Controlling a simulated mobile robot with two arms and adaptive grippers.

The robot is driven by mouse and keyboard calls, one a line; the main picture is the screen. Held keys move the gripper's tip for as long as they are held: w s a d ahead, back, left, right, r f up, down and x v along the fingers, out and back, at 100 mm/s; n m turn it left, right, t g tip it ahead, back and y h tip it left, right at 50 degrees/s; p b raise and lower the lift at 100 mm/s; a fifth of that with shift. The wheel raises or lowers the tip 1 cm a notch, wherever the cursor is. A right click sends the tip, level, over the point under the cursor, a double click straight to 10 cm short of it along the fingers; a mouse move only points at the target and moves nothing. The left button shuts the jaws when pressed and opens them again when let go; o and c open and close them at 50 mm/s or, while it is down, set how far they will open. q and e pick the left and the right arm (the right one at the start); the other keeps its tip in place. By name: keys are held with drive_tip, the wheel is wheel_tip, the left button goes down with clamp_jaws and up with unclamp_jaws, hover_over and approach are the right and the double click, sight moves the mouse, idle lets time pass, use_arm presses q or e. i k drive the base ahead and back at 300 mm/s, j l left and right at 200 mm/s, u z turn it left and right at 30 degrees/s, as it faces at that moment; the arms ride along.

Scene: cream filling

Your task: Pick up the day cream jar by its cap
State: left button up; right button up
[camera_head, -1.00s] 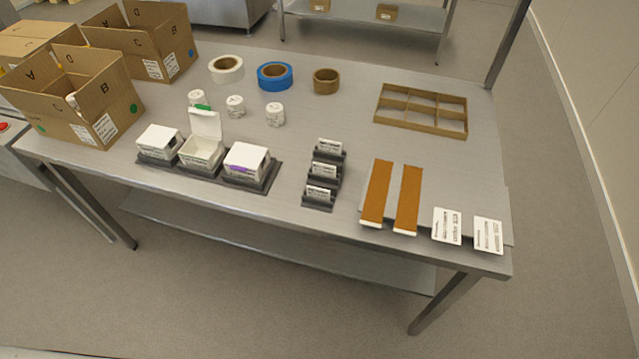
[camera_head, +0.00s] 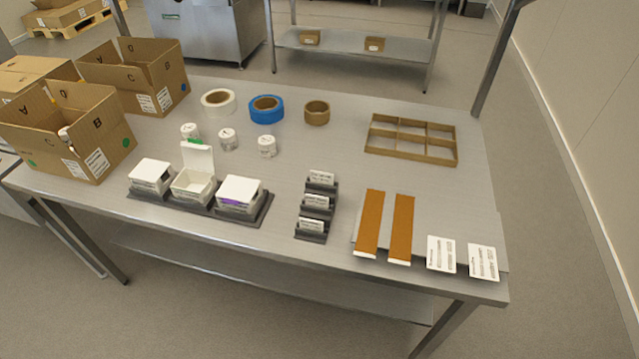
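Three small white jars stand in a loose row on the metal table: a left jar (camera_head: 189,131), a middle jar (camera_head: 228,139) and a right jar (camera_head: 267,147). All are upright and apart from each other. Their labels are too small to read, so I cannot tell which is the day cream. In front of them are three white boxes in a dark tray (camera_head: 206,212). The left box (camera_head: 152,176) and right box (camera_head: 240,192) are shut; the middle box (camera_head: 193,184) has its lid up and looks empty. Neither of my grippers is in view.
Cardboard boxes (camera_head: 68,131) stand at the left. White (camera_head: 218,101), blue (camera_head: 266,108) and brown (camera_head: 317,112) tape rolls lie behind the jars. A cardboard divider (camera_head: 411,139), a dark card holder (camera_head: 317,206), brown strips (camera_head: 369,224) and white cards (camera_head: 441,254) are to the right.

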sight(266, 146)
drive_tip(key=i+j+z, duration=0.15)
drive_tip(key=j, duration=0.15)
drive_tip(key=i+j+z, duration=0.1)
drive_tip(key=j, duration=0.2)
drive_tip(key=i+j+z, duration=0.25)
drive_tip(key=j, duration=0.4)
drive_tip(key=i, duration=0.05)
